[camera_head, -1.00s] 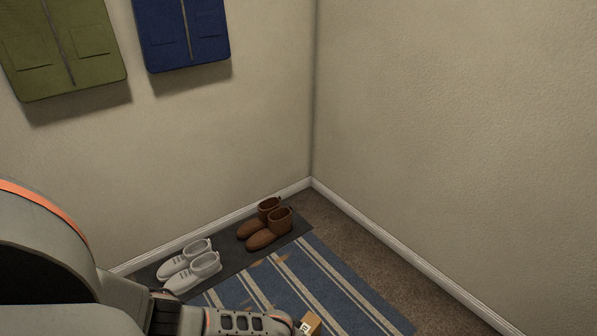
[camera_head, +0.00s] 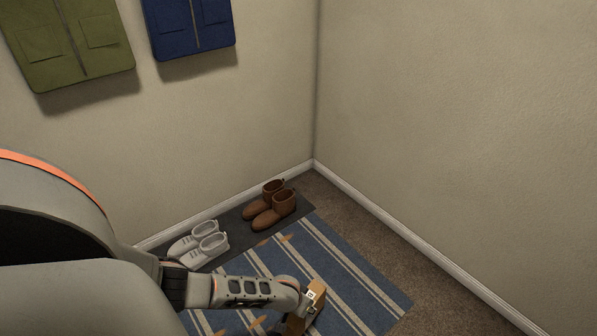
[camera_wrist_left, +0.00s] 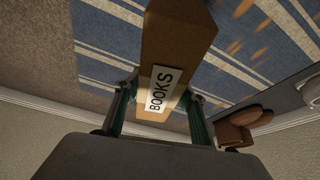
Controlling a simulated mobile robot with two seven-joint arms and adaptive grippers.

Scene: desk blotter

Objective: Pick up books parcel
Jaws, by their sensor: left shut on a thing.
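The books parcel is a brown cardboard box. In the left wrist view the parcel (camera_wrist_left: 178,50) has a white label reading BOOKS and sits between the two fingers of my left gripper (camera_wrist_left: 158,112). The gripper is shut on it. In the head view the parcel (camera_head: 316,289) shows at the end of my left arm, near the bottom, over the striped rug; part of it is hidden by my wrist. My left gripper's fingers are mostly hidden in the head view. My right gripper is not in view.
A blue striped rug (camera_head: 350,287) lies on brown carpet. White shoes (camera_head: 200,243) and brown boots (camera_head: 271,207) stand on a dark mat by the left wall. Green (camera_head: 68,38) and blue (camera_head: 190,24) garments hang above. Two walls meet in the corner; carpet at right is clear.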

